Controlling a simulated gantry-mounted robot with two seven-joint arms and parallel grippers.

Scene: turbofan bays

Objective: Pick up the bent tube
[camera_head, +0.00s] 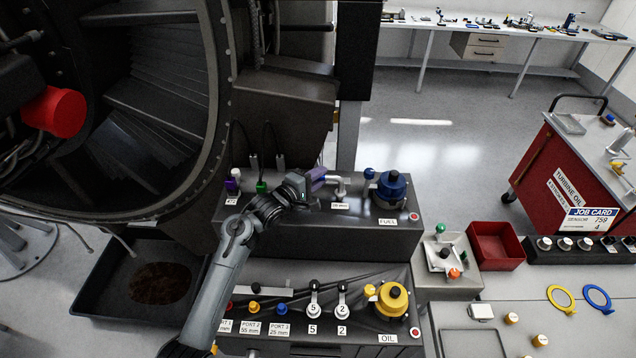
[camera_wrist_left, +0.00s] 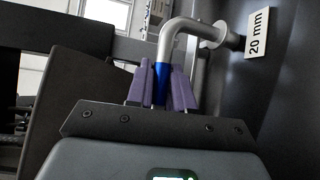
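The bent tube (camera_wrist_left: 185,27) is a silver elbow with a blue band on one leg. Its other end meets a round flange beside the "20 mm" label (camera_wrist_left: 258,33). In the head view, the tube (camera_head: 341,185) stands at the back of the fuel bay (camera_head: 320,234). My left gripper (camera_head: 318,179) reaches it from the left. In the left wrist view, the purple fingers (camera_wrist_left: 161,78) lie close against both sides of the blue band, with no clear gap. My right gripper is in neither view.
The blue fuel cap (camera_head: 391,187) stands right of the tube. The oil bay (camera_head: 340,275) is in front. A white tray (camera_head: 441,256) and a red bin (camera_head: 496,246) lie to the right. The engine casing (camera_head: 225,90) is behind and left.

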